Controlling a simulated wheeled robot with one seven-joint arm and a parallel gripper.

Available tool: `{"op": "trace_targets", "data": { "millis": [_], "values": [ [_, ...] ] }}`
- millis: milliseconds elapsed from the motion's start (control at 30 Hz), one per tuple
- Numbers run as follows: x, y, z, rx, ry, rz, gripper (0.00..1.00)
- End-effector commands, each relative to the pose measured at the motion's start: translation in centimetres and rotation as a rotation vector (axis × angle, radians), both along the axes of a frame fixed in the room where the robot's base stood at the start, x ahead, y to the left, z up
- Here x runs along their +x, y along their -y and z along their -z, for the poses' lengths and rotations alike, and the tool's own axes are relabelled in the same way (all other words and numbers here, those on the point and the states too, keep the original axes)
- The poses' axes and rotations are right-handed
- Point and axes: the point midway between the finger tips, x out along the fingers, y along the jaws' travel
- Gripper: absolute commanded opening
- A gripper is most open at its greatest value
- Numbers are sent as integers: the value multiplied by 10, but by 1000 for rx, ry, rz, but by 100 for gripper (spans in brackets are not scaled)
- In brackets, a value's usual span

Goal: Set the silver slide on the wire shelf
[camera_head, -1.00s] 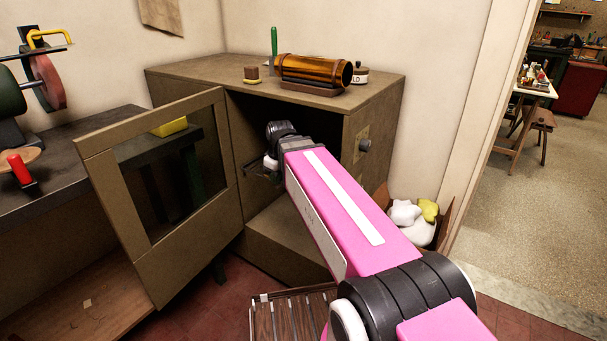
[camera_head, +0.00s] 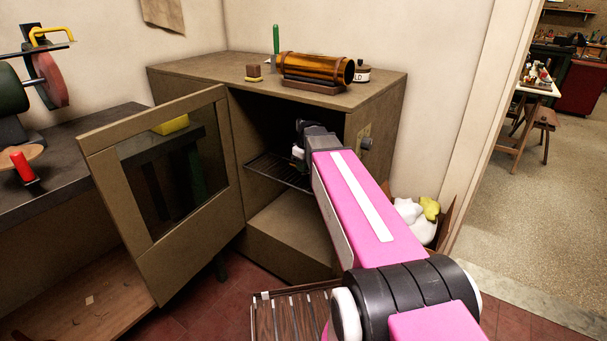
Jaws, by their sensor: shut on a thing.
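The wire shelf (camera_head: 272,168) is a dark rack inside the open brown cabinet (camera_head: 290,222). My gripper (camera_head: 298,153) is inside the cabinet opening, above the right part of the shelf. It is small and dark in this view, and my pink arm covers part of it. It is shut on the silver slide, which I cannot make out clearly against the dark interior. I cannot tell whether the slide touches the shelf.
The cabinet's glazed door (camera_head: 160,190) stands open to the left. A brass cylinder (camera_head: 315,69) on a stand, a brush block (camera_head: 254,72) and a lidded jar (camera_head: 361,74) are on the cabinet top. A slatted wooden piece (camera_head: 290,312) is low in front. A bin of rags (camera_head: 417,220) stands right.

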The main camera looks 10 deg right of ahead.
Motion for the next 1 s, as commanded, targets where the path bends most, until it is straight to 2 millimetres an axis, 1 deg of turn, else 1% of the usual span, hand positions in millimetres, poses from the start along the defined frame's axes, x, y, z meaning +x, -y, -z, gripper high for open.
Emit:
{"op": "trace_targets", "data": {
  "millis": [67,333,400,700,733,800,1000],
  "values": [
    [0,0,5,0,-1,0,0],
    [2,1,36,0,-3,1,0],
    [3,3,39,0,-1,1,0],
    [3,3,40,-1,-1,0,0],
    [3,3,40,0,0,0,22],
    [3,3,40,0,0,0,41],
    [3,3,40,-1,-1,0,41]
  ]
}}
